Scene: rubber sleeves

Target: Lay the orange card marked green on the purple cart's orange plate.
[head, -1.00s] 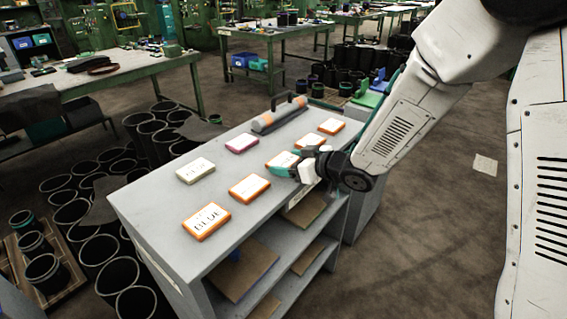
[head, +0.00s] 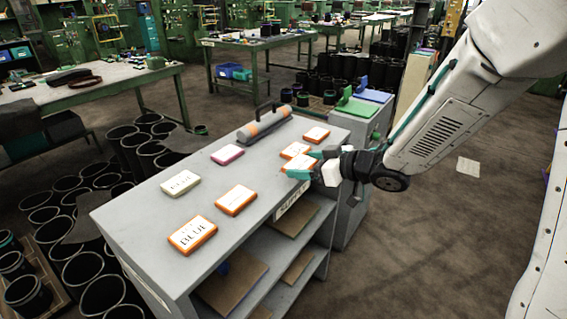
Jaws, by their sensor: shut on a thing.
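My gripper (head: 307,165) is shut on an orange-edged card with a white face (head: 297,163), just above the front right edge of the grey shelf unit's top (head: 265,183). Its teal fingers cover part of the card, and I cannot read its marking. Other orange cards lie on the top: one marked BLUE (head: 192,235), one behind it (head: 236,200), one just beyond the held card (head: 294,149) and one at the far end (head: 317,134). I cannot make out a purple cart or an orange plate.
A pale card (head: 180,183), a pink card (head: 228,154) and a grey cylinder with an orange band (head: 264,126) also lie on the top. A grey cabinet with a green top (head: 358,107) adjoins the far end.

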